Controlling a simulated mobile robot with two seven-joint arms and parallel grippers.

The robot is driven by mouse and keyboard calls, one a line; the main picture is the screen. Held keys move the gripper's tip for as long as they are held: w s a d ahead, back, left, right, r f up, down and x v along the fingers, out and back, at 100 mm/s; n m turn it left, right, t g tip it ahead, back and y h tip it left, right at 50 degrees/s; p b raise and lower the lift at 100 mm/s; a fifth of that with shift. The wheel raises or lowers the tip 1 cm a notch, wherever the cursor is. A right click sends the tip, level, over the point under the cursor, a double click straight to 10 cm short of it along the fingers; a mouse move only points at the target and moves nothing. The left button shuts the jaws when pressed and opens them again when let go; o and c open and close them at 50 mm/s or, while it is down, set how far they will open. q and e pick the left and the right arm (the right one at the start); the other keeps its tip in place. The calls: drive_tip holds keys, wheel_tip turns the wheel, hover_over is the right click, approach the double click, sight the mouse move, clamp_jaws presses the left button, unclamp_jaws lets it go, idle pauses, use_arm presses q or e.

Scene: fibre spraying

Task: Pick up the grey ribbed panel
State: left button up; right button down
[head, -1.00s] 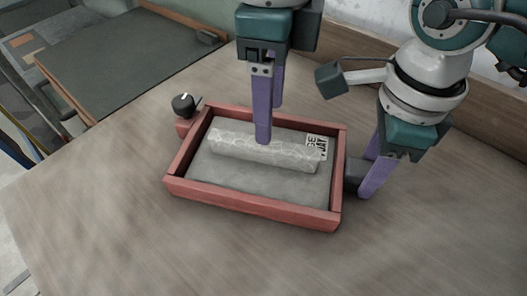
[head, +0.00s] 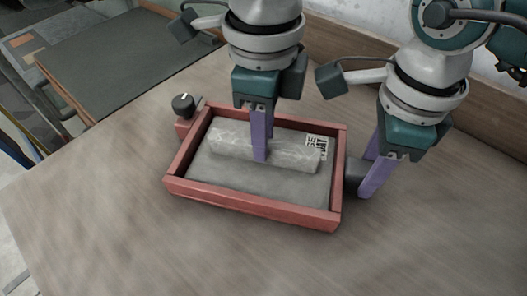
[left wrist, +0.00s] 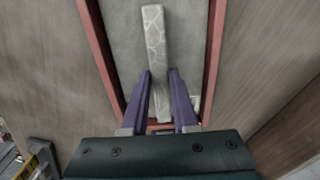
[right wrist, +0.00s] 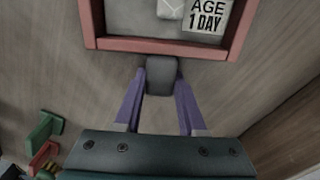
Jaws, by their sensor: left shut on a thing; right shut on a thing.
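The grey panel (head: 250,186) lies flat inside a red frame (head: 250,209) on the table. A pale raised rib (head: 225,143) with a cracked pattern runs along it. A label (head: 317,146) is at its right end. My left gripper (head: 260,159) points down with its fingers shut on the rib; in the left wrist view the rib (left wrist: 154,38) runs in between the fingers (left wrist: 161,76). My right gripper (head: 364,190) is shut on a dark grey block (head: 352,176) at the frame's right side, and the block also shows in the right wrist view (right wrist: 162,75).
A black round knob (head: 183,104) sits at the frame's back left corner. The wooden table (head: 150,235) is clear in front and to the left. A dark mat (head: 125,62) lies at the back left. A wooden ledge and wall stand behind.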

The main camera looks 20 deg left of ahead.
use_arm(q)
clamp_jaws()
idle(0.8)
